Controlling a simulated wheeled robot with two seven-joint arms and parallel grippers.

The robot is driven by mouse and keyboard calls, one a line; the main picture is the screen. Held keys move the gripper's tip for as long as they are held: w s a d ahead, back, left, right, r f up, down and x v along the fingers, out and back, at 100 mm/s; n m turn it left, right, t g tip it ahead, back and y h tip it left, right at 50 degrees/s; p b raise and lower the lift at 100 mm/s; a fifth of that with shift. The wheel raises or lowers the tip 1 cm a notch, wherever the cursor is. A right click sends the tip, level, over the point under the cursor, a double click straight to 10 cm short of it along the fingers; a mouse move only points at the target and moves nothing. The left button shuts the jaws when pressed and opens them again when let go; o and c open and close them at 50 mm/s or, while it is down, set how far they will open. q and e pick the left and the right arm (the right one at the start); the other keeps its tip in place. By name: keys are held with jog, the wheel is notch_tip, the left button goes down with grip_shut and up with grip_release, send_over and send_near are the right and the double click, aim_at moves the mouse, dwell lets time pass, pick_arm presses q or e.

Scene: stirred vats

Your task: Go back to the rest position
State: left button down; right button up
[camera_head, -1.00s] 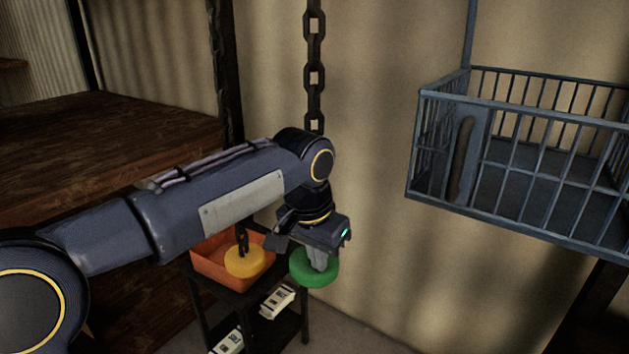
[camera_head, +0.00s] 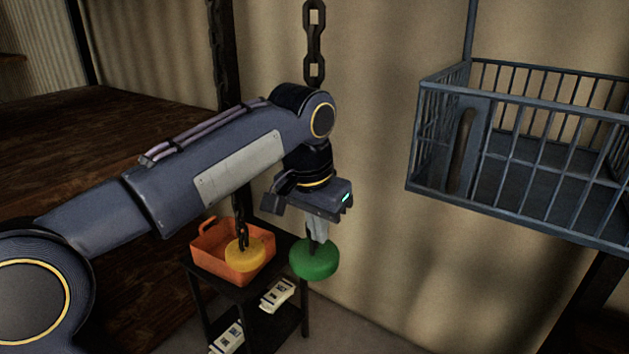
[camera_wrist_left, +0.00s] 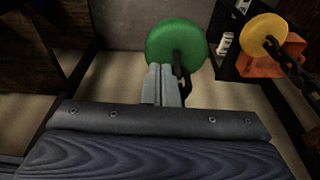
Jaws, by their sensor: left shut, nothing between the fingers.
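My left gripper (camera_head: 318,234) points down from the raised left arm, just above a green disc (camera_head: 314,261). Its fingers are shut with nothing between them. In the left wrist view the shut fingers (camera_wrist_left: 162,84) stand in front of the green disc (camera_wrist_left: 176,44), and a dark chain or rod shows right beside them at the disc's middle. I cannot tell whether the fingers touch the disc. My right gripper is not in view.
A yellow disc (camera_head: 243,257) hangs on a chain at an orange bin (camera_head: 203,267) on a dark stand (camera_head: 236,290). White packs lie on its lower shelf. A barred blue-grey cage (camera_head: 520,165) is at the right. A heavy chain (camera_head: 314,45) hangs behind my arm.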

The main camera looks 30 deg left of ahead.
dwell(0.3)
pick_arm(q)
jog(key=s+d+f+n+t+h+b, duration=0.1)
jog(key=s+d+f+b, duration=0.1)
jog(key=s+f, duration=0.6)
jog(key=s+d+f+n+t+h+b, duration=0.1)
jog(key=s+d+f+t+h+b, duration=0.1)
jog(key=s+f, duration=0.7)
notch_tip(320, 180, down, 4)
jog(key=shift+d+f+n+h, duration=0.15)
jog(key=shift+d+n+h, duration=0.05)
jog(key=shift+n+h, duration=0.1)
jog(key=shift+w, duration=0.1)
